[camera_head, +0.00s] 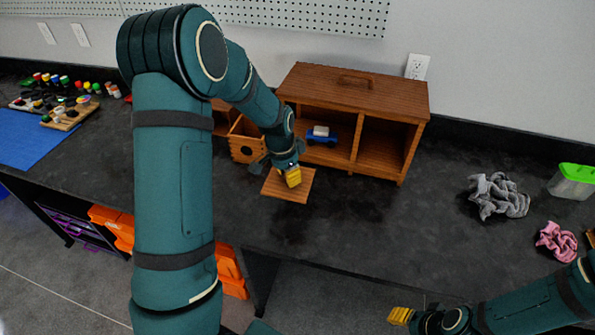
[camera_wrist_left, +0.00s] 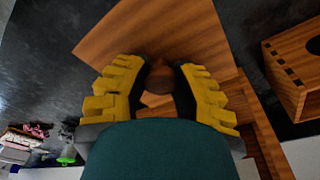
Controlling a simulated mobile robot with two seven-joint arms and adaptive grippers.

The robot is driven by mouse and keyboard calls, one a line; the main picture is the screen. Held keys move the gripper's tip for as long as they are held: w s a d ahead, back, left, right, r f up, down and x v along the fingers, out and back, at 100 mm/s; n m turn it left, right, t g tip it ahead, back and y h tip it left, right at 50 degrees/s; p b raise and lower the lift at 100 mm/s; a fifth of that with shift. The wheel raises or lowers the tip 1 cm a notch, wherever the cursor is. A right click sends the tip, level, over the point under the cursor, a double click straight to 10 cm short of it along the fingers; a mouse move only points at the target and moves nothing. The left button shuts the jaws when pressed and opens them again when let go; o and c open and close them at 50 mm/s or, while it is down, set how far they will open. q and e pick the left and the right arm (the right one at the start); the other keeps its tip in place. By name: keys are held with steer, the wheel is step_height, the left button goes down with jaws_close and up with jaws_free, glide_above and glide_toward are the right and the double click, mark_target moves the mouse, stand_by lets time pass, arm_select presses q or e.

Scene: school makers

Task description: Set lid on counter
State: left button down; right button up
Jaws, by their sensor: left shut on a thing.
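The lid is a flat square wooden plate (camera_head: 272,187) in front of the wooden cabinet, at or just above the dark counter (camera_head: 345,225); I cannot tell if it touches. Its round brown knob (camera_wrist_left: 160,82) sits between the yellow fingertips of my left gripper (camera_head: 291,177) in the left wrist view, and the plate (camera_wrist_left: 155,30) spreads beyond them. My left gripper is shut on this knob. My right gripper (camera_head: 401,315) is low at the right, off the counter's front edge, away from the lid; its fingers are too small to judge.
A wooden cabinet (camera_head: 352,90) with open compartments stands behind the lid, holding a blue toy car (camera_head: 322,134). An open wooden box (camera_head: 245,142) is at left. A grey cloth (camera_head: 498,196), pink scrunchie (camera_head: 557,243) and green-lidded container (camera_head: 573,181) lie right. Counter between is clear.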

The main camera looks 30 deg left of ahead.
mark_target(290, 204)
arm_select(q)
steer(key=shift+a+f, duration=0.2)
steer(key=shift+f, duration=0.1)
step_height(290, 204, down, 10)
steer(key=shift+r+b, duration=0.15)
steer(key=shift+b, duration=0.7)
steer(key=shift+r, duration=0.1)
steer(key=c, duration=1.2)
jaws_free()
steer(key=shift+f, duration=0.25)
steer(key=o, duration=0.4)
steer(key=shift+r, duration=0.1)
